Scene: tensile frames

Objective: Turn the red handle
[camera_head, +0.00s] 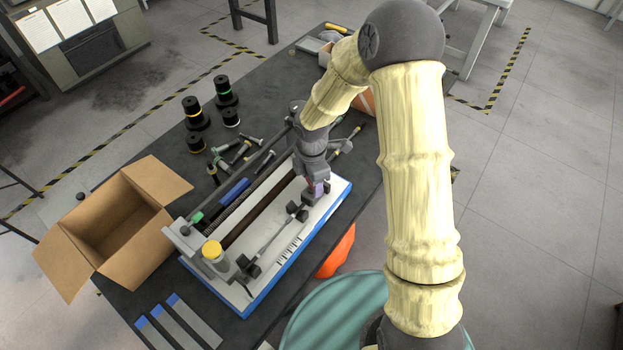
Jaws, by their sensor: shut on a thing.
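The tensile frame (283,258) is a white bench device with a blue-edged base, lying lengthwise on the dark table. My arm reaches over from the right, and my gripper (318,190) points down at the frame's far right end. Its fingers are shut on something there. A small reddish-purple patch shows at the fingertips, which fits the red handle; most of the handle is hidden by the gripper and wrist. A metal specimen rod runs between two dark clamps on the frame. A yellow knob (212,250) and a green knob (196,218) sit at its near left end.
An open cardboard box (110,227) stands left of the frame. Black weights (194,113) and several bolts (241,152) lie behind it on the table (268,92). Flat blue-tipped strips (190,322) lie at the front left. An orange object (337,254) is at the right edge.

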